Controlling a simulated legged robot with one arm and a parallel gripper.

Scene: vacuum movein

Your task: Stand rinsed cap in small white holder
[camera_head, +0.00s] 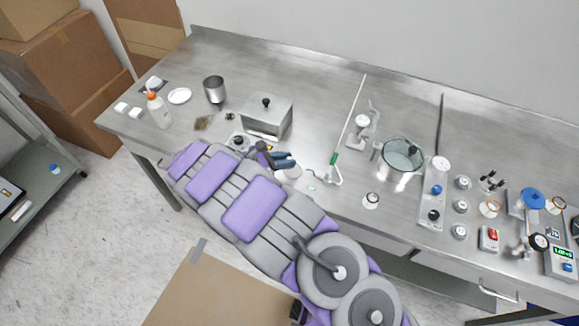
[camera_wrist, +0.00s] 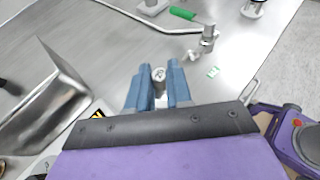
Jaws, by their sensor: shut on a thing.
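My gripper (camera_head: 284,160) has blue fingers and reaches over the bench beside a steel box. In the wrist view my gripper (camera_wrist: 159,88) is shut on a small pale grey round piece, which looks like the cap (camera_wrist: 159,74). The fingers hide most of its sides. A pale round item (camera_head: 293,171) shows just below the fingers in the head view, partly covered; I cannot tell whether it is the small white holder. Two small white blocks (camera_head: 121,107) lie at the bench's far left end; I cannot tell if either is the holder.
The steel box (camera_head: 267,116) with a black knob stands close to my gripper. The bench's back strip is mostly clear.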

